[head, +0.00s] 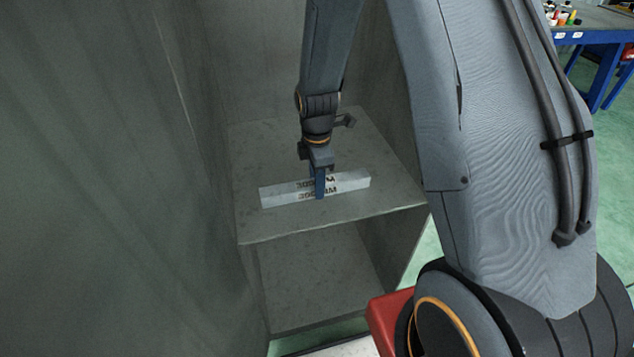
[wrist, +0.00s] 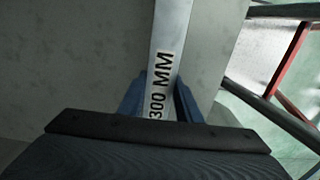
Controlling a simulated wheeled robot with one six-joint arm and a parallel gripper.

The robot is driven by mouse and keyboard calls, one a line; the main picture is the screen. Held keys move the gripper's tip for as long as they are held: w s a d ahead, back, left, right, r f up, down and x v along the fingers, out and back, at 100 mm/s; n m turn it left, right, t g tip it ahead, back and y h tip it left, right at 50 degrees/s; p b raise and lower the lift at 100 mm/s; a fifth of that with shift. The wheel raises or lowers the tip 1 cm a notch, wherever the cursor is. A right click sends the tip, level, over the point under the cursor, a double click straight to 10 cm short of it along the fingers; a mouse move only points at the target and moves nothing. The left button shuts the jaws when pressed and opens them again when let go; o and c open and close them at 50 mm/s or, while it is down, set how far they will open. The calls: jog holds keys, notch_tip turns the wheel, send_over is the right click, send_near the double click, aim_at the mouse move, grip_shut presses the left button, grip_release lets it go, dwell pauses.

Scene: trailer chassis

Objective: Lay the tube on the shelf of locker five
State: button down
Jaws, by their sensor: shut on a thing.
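The tube (head: 345,185) is a long, pale square-section bar with dark lettering. In the head view it lies level across the grey locker shelf (head: 275,145), close over or on its surface; I cannot tell whether it touches. My gripper (head: 320,190) points down and is shut around the tube near its middle. In the wrist view the tube (wrist: 172,45) runs up between the blue fingers (wrist: 160,100) and shows "300 MM". No locker number shows in either view.
A grey locker wall (head: 100,150) stands close on the left. A lower compartment (head: 315,275) lies below the shelf. At the top right a blue table (head: 590,35) holds small bottles. Green floor shows on the right.

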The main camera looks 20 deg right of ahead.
jog(key=shift+f, duration=0.1)
jog(key=c, duration=1.3)
grip_release()
notch_tip(320, 180, up, 11)
jog(key=b, duration=0.2)
jog(key=s+d+r+m, duration=0.1)
jog(key=s+m, duration=0.4)
jog(key=m, duration=0.1)
jog(key=s+d+r+m, duration=0.1)
jog(key=s+m, duration=0.5)
jog(key=s+d+r+m, duration=0.1)
jog(key=s+m, duration=0.5)
jog(key=shift+s+r, duration=0.2)
jog(key=shift+a, duration=0.1)
